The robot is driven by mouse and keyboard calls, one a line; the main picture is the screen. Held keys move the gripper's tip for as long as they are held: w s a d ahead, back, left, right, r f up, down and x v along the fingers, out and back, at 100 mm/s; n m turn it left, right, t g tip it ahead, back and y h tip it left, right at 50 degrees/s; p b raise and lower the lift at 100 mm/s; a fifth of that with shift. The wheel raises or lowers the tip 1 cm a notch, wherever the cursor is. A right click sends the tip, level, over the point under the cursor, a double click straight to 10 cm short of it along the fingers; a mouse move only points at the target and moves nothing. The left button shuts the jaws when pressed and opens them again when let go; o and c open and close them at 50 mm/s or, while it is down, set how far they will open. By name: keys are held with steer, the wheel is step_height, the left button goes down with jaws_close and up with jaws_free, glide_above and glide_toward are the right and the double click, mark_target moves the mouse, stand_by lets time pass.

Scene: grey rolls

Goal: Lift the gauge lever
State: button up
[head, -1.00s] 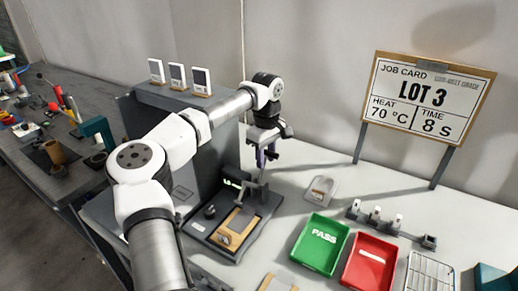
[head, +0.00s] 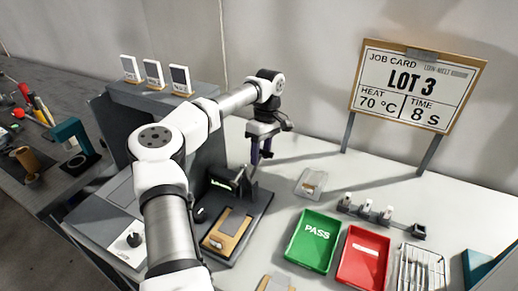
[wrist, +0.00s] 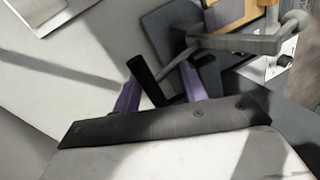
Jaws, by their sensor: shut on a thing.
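The gauge (head: 222,182) is a dark block with a green-lit display on a dark base plate (head: 262,208) in the head view. A tan and grey piece (head: 228,230) lies on the base in front of it. My gripper (head: 261,158) points down just behind and above the gauge post and is shut on the gauge lever. In the wrist view its purple fingers (wrist: 158,88) have dark bars between them; the exact contact is hard to make out. A grey gauge arm (wrist: 240,43) with a rounded end shows beyond them.
A green PASS tray (head: 314,240) and a red tray (head: 364,258) stand at the right, with a wire rack (head: 424,270) beside them. A small rail with white pieces (head: 381,214) is behind. The job card (head: 418,95) stands at the back. A tall grey housing (head: 165,112) is at the left.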

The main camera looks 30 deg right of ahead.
steer(key=shift+s+d+f, duration=0.1)
steer(key=shift+s+f, duration=0.25)
steer(key=shift+f, duration=0.45)
steer(key=o, duration=0.8)
steer(key=shift+o, duration=0.2)
steer(key=b+v, duration=0.1)
steer(key=v, duration=1.4)
steer(key=shift+w+a, duration=0.15)
steer(key=shift+a, duration=0.05)
